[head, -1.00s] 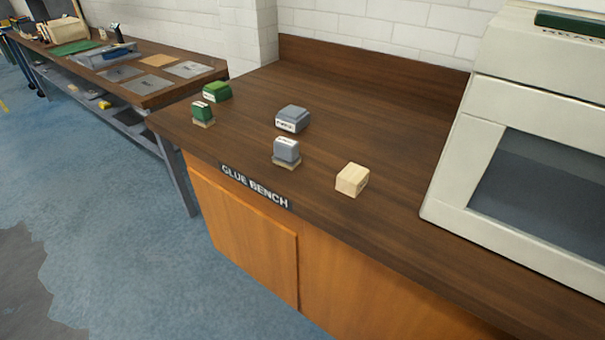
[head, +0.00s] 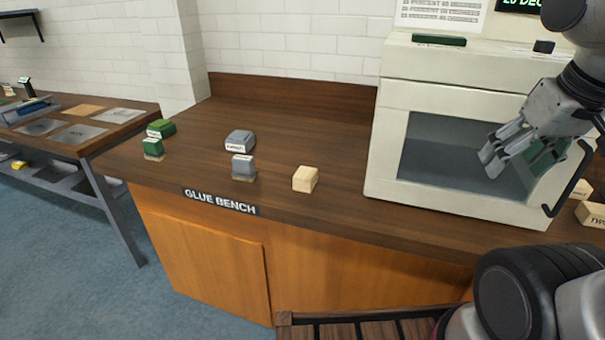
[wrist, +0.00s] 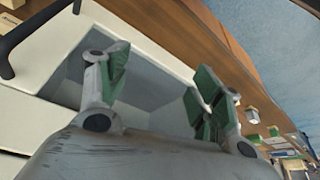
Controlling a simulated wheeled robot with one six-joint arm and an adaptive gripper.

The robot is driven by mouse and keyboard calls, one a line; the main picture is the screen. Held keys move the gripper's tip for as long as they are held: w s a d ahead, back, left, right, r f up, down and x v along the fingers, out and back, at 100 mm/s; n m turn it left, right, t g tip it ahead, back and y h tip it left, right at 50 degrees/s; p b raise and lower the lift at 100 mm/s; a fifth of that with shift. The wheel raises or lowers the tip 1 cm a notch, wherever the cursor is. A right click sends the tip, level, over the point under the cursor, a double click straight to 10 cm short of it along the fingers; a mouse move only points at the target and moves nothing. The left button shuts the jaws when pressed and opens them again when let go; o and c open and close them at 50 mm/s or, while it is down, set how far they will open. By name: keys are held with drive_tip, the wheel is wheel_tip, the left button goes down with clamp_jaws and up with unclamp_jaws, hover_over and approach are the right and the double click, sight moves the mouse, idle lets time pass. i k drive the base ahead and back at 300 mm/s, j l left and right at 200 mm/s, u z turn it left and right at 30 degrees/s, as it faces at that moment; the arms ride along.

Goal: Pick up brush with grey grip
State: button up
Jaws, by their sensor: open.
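The brush with the grey grip (head: 243,165) stands upright on the glue bench near its front edge, grey block above a thin tan base. A similar brush with a green grip (head: 153,147) stands farther left. My gripper (head: 512,152) is open and empty, in front of the white cabinet's window, well to the right of the grey brush and above the bench. In the wrist view my gripper (wrist: 160,75) shows two spread fingers with green pads and nothing between them. Small bench items at the right of that view are too small to tell apart surely.
A grey labelled block (head: 240,140) sits just behind the grey brush, a green one (head: 161,128) behind the green brush. A pale wooden block (head: 305,179) lies to the right. The white cabinet (head: 395,155) stands at the right. The bench (head: 290,115) is clear behind the blocks.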

sight(243, 165)
drive_tip(key=i+j, duration=0.1)
drive_tip(key=j, duration=0.55)
drive_tip(key=i+j+z, duration=0.1)
drive_tip(key=j, duration=0.55)
drive_tip(key=i+j, duration=0.1)
drive_tip(key=j, duration=0.55)
